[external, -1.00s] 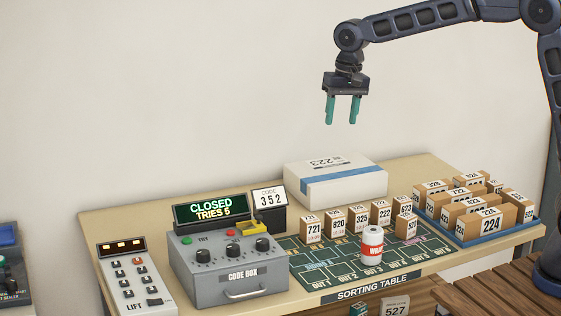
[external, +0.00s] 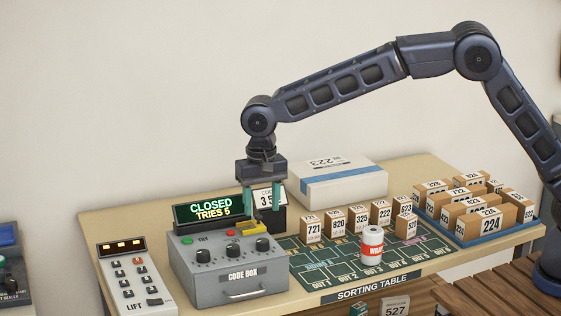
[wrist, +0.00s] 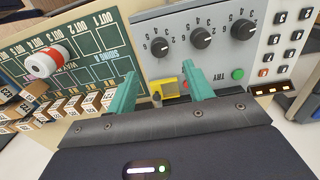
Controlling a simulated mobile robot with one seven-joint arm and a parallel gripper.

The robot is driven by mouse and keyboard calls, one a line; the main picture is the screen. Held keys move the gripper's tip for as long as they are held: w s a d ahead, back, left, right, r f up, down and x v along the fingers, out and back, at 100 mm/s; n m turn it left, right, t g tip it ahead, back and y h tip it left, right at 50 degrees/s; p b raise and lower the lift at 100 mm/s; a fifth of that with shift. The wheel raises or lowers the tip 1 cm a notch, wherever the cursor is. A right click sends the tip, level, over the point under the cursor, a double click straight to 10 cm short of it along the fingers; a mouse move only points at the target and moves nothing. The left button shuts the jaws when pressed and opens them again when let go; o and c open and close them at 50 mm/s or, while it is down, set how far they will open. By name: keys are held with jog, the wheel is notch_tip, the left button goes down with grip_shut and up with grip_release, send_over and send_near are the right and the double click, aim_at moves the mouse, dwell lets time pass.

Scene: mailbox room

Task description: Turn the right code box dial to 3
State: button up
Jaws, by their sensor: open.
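The grey code box (external: 228,275) sits on the table with a row of black dials; its sign reads CLOSED, TRIES 5. The right dial (external: 262,245) is on the box's right side. In the wrist view, which is turned around, this dial (wrist: 160,48) is the leftmost, just beyond my fingertips. My gripper (external: 262,210) is open and empty, pointing down above the back right of the box, apart from the dial. Its two teal fingers also show in the wrist view (wrist: 158,70). The dial's exact setting is too small to tell.
A code card (external: 268,196) behind the box is partly hidden by my gripper. A yellow part (external: 252,229) stands behind the right dial. A white can (external: 372,244) and small numbered boxes stand to the right. The lift panel (external: 133,277) is at left.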

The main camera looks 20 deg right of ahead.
aim_at(263, 240)
notch_tip(263, 240, down, 9)
jog(key=shift+f, duration=0.15)
dwell(0.4)
jog(key=c, duration=1)
